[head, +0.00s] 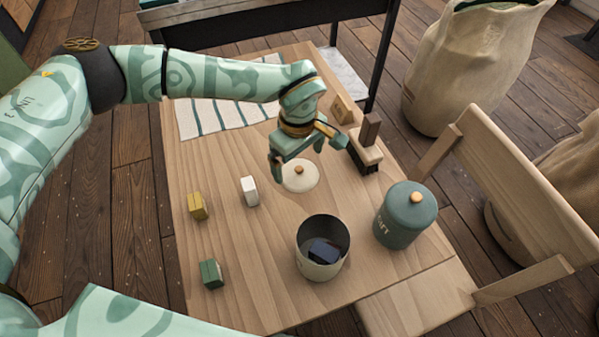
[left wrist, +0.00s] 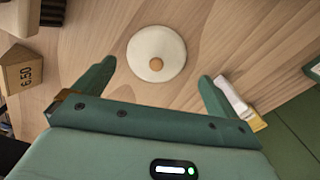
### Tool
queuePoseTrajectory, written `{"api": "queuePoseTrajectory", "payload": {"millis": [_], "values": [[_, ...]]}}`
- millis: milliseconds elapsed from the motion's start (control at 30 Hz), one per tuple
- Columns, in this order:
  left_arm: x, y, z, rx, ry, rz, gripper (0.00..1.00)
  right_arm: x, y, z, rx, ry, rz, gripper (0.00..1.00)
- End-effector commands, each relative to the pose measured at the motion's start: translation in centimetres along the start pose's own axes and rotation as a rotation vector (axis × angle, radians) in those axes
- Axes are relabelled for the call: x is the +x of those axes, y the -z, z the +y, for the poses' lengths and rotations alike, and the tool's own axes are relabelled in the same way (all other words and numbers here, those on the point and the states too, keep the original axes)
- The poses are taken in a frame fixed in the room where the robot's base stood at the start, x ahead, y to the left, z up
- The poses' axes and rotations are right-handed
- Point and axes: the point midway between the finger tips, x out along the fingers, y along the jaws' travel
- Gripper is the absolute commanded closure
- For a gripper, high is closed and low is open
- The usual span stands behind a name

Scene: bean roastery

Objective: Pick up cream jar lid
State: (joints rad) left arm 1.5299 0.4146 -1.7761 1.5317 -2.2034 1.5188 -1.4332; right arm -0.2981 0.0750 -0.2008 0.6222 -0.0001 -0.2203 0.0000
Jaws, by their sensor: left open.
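The cream jar lid (head: 300,183) is a flat round disc with a small wooden knob, lying on the wooden table. It also shows whole in the left wrist view (left wrist: 143,43), ahead of the fingers. My left gripper (head: 312,161) is open and empty, its fingers spread above and around the far side of the lid, apart from it. In the left wrist view the open fingers (left wrist: 158,72) stand either side of the knob. The open cream jar (head: 312,270) stands nearer, with a dark blue block (head: 323,251) inside. My right gripper is not in view.
A teal lidded canister (head: 402,222) stands right of the jar. A brush (head: 366,154) and a wooden price block (head: 342,109) are right of my gripper. White (head: 250,191), yellow (head: 197,206) and green (head: 211,274) blocks lie left. A striped cloth (head: 205,119) lies behind.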

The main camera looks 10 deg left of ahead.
Motion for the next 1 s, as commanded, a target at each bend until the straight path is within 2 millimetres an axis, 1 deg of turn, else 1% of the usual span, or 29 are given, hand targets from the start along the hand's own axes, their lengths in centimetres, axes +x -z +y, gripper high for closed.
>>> {"api": "queuePoseTrajectory", "payload": {"millis": [33, 133, 200, 300, 467, 567, 600, 667, 700, 800, 1000], "values": [[1.2, 0.1, 0.1, -0.001, 0.005, -0.003, 0.03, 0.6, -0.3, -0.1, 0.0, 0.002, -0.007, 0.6], [3.1, 0.4, 0.5, 0.0, 0.005, -0.004, 0.03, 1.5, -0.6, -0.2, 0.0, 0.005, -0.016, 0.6], [4.1, 0.4, 0.4, 0.0, 0.005, -0.004, 0.03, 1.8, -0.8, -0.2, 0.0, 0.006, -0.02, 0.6], [4.5, 0.4, 0.5, -0.001, 0.002, -0.002, 0.03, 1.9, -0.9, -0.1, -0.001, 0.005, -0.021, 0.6], [4.3, 0.4, 0.5, 0.0, 0.0, 0.0, 0.03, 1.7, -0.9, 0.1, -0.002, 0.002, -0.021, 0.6], [4.3, 0.4, 0.5, -0.001, 0.0, 0.0, 0.28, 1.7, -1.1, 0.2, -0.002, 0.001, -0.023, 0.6], [4.3, 0.4, 0.5, 0.0, 0.0, 0.0, 0.39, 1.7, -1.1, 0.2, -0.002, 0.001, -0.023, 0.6], [4.3, 0.4, 0.5, 0.0, 0.001, 0.0, 0.56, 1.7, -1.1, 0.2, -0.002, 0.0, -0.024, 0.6], [4.3, 0.4, 0.4, 0.0, 0.001, 0.0, 0.6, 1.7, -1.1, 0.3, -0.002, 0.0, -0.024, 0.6], [4.4, 0.4, 0.4, 0.0, 0.003, 0.0, 0.66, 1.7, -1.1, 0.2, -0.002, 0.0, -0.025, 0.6], [4.6, 0.4, 0.2, 0.0, 0.007, -0.001, 0.67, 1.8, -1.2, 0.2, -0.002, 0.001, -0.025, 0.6]]}}
